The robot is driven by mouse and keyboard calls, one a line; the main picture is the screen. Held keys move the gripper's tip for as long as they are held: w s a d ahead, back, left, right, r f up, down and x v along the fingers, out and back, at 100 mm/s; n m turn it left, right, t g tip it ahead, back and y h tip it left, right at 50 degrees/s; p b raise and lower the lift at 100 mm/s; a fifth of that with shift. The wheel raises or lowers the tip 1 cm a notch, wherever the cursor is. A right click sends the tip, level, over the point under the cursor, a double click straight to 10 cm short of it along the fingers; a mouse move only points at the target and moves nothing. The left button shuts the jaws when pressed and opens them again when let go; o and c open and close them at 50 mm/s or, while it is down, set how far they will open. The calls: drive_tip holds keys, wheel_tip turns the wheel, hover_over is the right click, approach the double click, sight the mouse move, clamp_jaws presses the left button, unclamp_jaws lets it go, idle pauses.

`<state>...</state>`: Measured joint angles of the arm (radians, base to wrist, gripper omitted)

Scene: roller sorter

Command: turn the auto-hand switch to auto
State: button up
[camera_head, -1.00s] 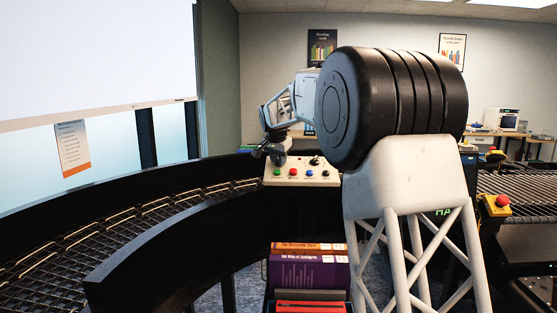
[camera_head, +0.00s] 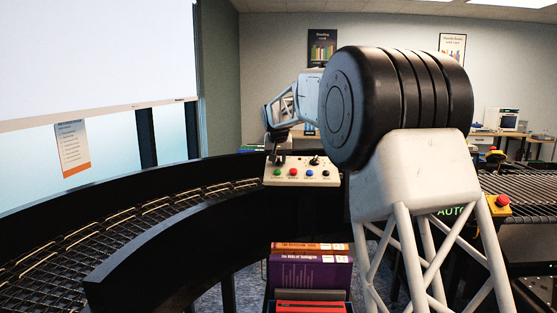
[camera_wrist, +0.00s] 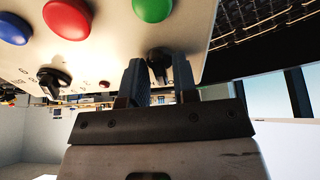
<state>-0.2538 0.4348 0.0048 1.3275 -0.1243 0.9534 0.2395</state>
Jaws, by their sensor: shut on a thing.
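The control box (camera_head: 302,181) stands beyond the book cart, with a row of coloured buttons on its face. The auto-hand switch is a black knob (camera_wrist: 157,54) beside the green button (camera_wrist: 152,8) in the wrist view. My gripper (camera_wrist: 160,68) has one finger on each side of this knob and is shut on it. In the head view my gripper (camera_head: 277,151) is at the box's upper left and hides most of the knob. A second black knob (camera_wrist: 55,82) is apart from the fingers.
A curved roller conveyor (camera_head: 130,233) with dark walls runs along the left. Books (camera_head: 310,272) stand in front of the box. A yellow box with a red stop button (camera_head: 501,201) is at right, beside another conveyor.

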drive_tip(key=n, duration=0.5)
drive_tip(key=shift+y, duration=0.3)
drive_tip(key=shift+r, duration=0.1)
drive_tip(key=o, duration=0.7)
drive_tip(key=shift+c, duration=0.2)
drive_tip(key=v, duration=0.7)
drive_tip(key=shift+r, duration=0.35)
drive_tip(key=shift+s, duration=0.1)
